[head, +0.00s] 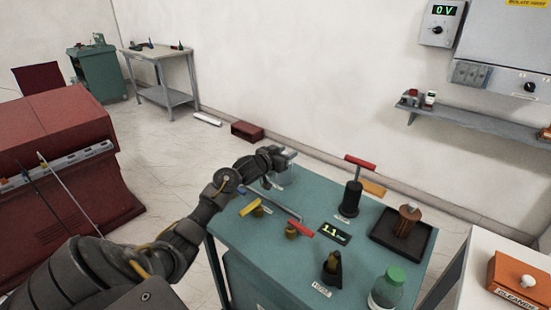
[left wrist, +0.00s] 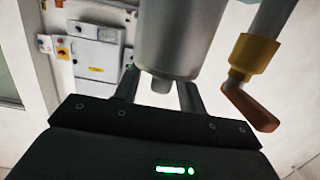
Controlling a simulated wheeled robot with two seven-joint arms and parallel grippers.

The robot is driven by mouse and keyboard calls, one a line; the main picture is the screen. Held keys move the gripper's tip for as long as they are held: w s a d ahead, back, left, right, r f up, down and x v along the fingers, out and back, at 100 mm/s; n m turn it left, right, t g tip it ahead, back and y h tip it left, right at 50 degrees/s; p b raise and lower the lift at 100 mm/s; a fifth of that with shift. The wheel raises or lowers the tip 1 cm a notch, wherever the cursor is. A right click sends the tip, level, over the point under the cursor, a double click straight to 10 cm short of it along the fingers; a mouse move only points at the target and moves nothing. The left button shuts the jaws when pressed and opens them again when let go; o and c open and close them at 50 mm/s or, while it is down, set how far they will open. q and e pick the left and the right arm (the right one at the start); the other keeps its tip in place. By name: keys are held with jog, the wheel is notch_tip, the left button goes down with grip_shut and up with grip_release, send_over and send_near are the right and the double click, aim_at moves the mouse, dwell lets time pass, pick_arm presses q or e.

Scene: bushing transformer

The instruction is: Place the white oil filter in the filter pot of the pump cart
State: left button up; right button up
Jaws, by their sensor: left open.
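The teal pump cart (head: 310,195) stands in the lower middle of the head view. My left gripper (head: 287,153) is at its far left corner, beside or over a small grey part whose shape is mostly hidden. In the left wrist view, a grey cylinder (left wrist: 178,40) with a narrow lower stub is between or just beyond the two open fingers (left wrist: 160,92). I cannot tell whether they touch it, or whether it is the filter pot. I cannot clearly identify the white oil filter. My right gripper is not in view.
Valves with yellow (head: 250,207) and red (head: 302,231) handles, a black cylinder (head: 350,198), a black tray (head: 382,238) with a brown bushing, and a green-capped bottle (head: 386,292) crowd the cart top. A pipe with a brass fitting (left wrist: 254,54) is right of the grey cylinder.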

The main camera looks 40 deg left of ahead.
pick_arm(q)
jog(key=s+r, duration=0.1)
jog(key=s, duration=0.9)
jog(key=shift+s+d+r, duration=0.15)
jog(key=shift+s+r, duration=0.2)
jog(key=shift+s, duration=0.05)
